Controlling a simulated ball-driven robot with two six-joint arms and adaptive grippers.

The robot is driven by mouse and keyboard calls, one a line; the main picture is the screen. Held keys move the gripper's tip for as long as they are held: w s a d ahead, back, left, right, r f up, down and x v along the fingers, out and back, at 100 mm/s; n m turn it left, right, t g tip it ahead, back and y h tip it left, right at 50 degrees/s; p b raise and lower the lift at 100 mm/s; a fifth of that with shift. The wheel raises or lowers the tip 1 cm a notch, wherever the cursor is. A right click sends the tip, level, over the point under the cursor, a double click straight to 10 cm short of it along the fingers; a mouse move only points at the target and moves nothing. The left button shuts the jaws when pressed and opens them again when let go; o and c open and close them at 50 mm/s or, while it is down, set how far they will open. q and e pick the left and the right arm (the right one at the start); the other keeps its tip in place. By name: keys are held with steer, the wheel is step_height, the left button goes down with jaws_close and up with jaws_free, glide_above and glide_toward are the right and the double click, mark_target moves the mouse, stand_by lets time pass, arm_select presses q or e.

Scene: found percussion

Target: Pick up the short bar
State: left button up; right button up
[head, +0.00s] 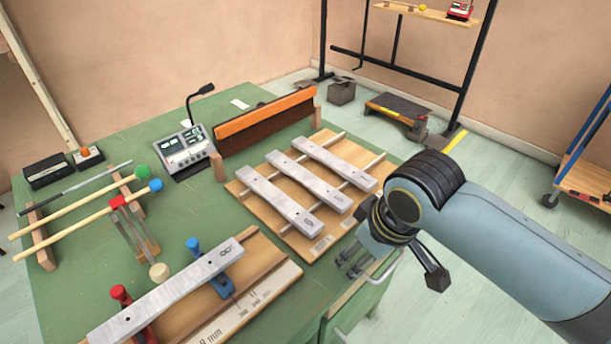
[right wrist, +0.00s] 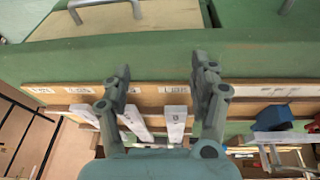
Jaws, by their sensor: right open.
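Three pale grey bars lie side by side on a wooden rack: a left bar (head: 280,203), a middle bar (head: 309,181) and a right bar (head: 335,163). A longer-looking grey bar (head: 165,292) rests across a board with red and blue clamps. My right gripper (head: 355,262) is open and empty near the table's front edge, just in front of the rack and apart from the bars. In the right wrist view its spread fingers (right wrist: 163,76) frame the rack's labelled edge, with bar ends beyond. My left gripper is out of view.
The green table (head: 215,262) also holds mallets (head: 90,205) on wooden stands, a control box with microphone (head: 186,147) and an orange-topped wooden piece (head: 265,118). The blue clamp (right wrist: 272,118) stands beside the rack. Drawer handles (right wrist: 105,5) are on the table's front.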

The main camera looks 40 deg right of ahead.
steer(key=w+r, duration=0.1)
steer(key=w, duration=0.1)
steer(key=w+d+r, duration=0.1)
steer(key=w, duration=0.2)
steer(key=w+r, duration=0.1)
steer(key=w, duration=0.1)
steer(key=shift+w+d+r, duration=0.15)
steer(key=shift+w+d, duration=0.05)
steer(key=shift+d, duration=0.2)
steer(key=t+y, duration=0.1)
glide_toward(306, 176)
steer(key=s+r, duration=0.1)
steer(key=r, duration=0.1)
steer(key=shift+n, duration=0.3)
steer(key=x, duration=0.4)
steer(key=shift+f, duration=0.25)
steer(key=b+x, duration=0.1)
steer(key=x, duration=0.5)
steer(key=shift+w, duration=0.1)
steer(key=shift+r, duration=0.1)
jaws_close()
